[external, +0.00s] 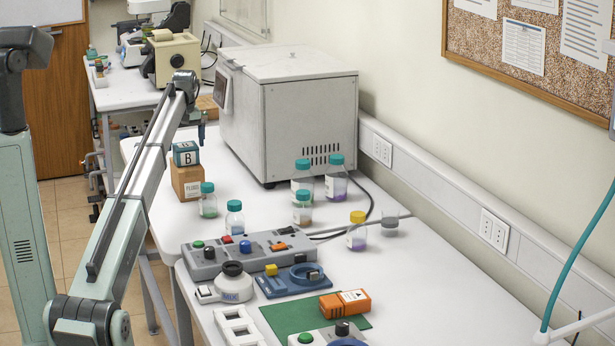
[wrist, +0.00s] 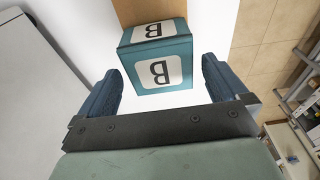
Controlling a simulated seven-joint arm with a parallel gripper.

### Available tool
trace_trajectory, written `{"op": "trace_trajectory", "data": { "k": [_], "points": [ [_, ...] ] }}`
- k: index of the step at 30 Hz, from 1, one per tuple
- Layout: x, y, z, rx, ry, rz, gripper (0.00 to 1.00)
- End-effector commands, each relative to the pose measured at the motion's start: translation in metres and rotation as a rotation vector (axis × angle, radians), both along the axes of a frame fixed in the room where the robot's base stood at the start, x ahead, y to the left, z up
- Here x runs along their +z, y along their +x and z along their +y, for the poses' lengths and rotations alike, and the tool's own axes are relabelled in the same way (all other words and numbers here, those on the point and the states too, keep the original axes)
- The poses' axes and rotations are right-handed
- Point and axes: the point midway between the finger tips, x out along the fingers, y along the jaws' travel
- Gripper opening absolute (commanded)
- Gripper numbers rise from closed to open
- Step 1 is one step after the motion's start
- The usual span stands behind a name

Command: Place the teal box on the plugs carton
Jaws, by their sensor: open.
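The teal box (external: 186,153), with a white panel and the letter B, sits on top of the brown plugs carton (external: 187,183) near the left edge of the white table. It looks upright and seems to rest on the carton. In the wrist view the teal box (wrist: 160,70) lies ahead of and between the blue fingertips, with a gap on each side; the carton (wrist: 150,10) shows behind it. My gripper (wrist: 163,72) is open and empty. In the external view my gripper (external: 201,130) is just above and right of the box, partly hidden by my arm.
A large white machine (external: 290,110) stands behind and right of the carton. Several capped bottles, among them a green-filled one (external: 208,200), stand to the right and in front. A grey control panel (external: 245,252) lies nearer the camera. The table's left edge is close to the carton.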

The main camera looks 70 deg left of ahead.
Motion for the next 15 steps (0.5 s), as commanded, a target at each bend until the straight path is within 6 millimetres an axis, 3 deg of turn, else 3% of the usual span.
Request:
{"op": "trace_trajectory", "data": {
  "k": [6,15],
  "points": [
    [0.043,0.001,-0.005,0.0,0.002,-0.001,1.0],
    [0.078,0.0,-0.011,0.0,0.001,0.0,1.0]
  ]
}}
